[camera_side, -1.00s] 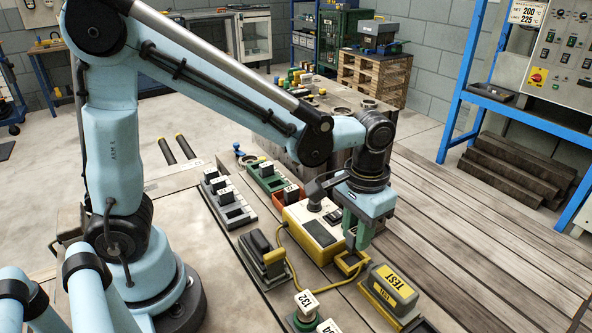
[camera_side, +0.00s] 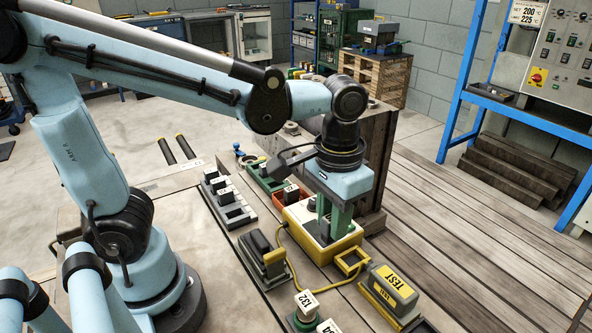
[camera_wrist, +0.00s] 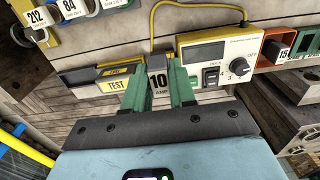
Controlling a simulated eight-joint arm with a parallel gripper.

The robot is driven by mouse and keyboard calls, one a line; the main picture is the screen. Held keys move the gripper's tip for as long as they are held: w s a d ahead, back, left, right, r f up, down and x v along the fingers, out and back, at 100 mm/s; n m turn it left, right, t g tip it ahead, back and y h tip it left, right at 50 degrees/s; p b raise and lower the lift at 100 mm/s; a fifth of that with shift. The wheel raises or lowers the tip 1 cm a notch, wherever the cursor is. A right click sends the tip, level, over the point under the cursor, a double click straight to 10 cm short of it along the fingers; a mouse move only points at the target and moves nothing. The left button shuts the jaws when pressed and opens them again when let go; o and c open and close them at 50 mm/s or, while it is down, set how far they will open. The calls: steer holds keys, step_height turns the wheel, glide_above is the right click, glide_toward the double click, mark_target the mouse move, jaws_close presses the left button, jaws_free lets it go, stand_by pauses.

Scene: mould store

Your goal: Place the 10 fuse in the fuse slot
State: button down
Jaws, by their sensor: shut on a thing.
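My gripper (camera_wrist: 157,90) is shut on the grey 10 fuse (camera_wrist: 158,82), whose label reads 10 AMP in the wrist view. In the side view my gripper (camera_side: 332,236) points down over the yellow and white meter box (camera_side: 292,216). There its green fingers hide the fuse. The meter box also shows in the wrist view (camera_wrist: 222,50), just beyond and right of the fuse. A grey rack (camera_side: 238,217) holds several dark blocks with white tops and has bare places at its near end. I cannot tell which opening is the fuse slot.
A yellow open frame (camera_side: 350,270) and a TEST block (camera_side: 390,288) lie right of the meter box. A red tray (camera_side: 278,199) and a green rack (camera_side: 253,181) stand behind it. A yellow cable (camera_side: 294,275) loops in front, near a black-handled block (camera_side: 263,262). Numbered pieces stand nearest.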

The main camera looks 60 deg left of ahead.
steer(key=s+a+f, duration=0.2)
steer(key=s+a, duration=0.2)
steer(key=a, duration=0.8)
steer(key=s+a+f, duration=0.1)
steer(key=s+a, duration=0.3)
steer(key=a, duration=0.8)
steer(key=shift+a+f, duration=0.15)
steer(key=shift+f, duration=2.75)
steer(key=shift+f, duration=0.95)
steer(key=c, duration=0.8)
jaws_free()
steer(key=shift+c, duration=0.2)
steer(key=shift+r, duration=0.1)
step_height(320, 180, up, 7)
steer(key=shift+r, duration=0.15)
